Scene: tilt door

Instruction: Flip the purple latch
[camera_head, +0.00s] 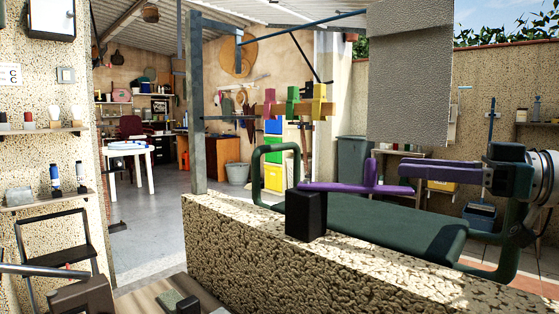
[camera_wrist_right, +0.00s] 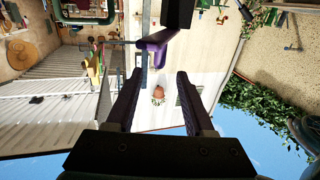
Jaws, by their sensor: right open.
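The purple latch (camera_head: 335,187) is a long bar with a short upright peg near its right part, in the head view. It lies level above a black block (camera_head: 305,215) on the speckled wall. My right gripper (camera_head: 408,169) comes in from the right with its fingertips close to the peg. In the right wrist view, the latch (camera_wrist_right: 155,42) lies just ahead of the open, empty fingers (camera_wrist_right: 158,75), apart from them and nearer the left finger. Whether the fingers touch the latch is hard to tell in the head view.
The low speckled wall (camera_head: 270,265) runs below the latch. A dark green panel with a tubular frame (camera_head: 390,228) lies behind and below it. A grey post (camera_head: 196,110) stands to the left. A grey slab (camera_head: 410,75) hangs above my right gripper.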

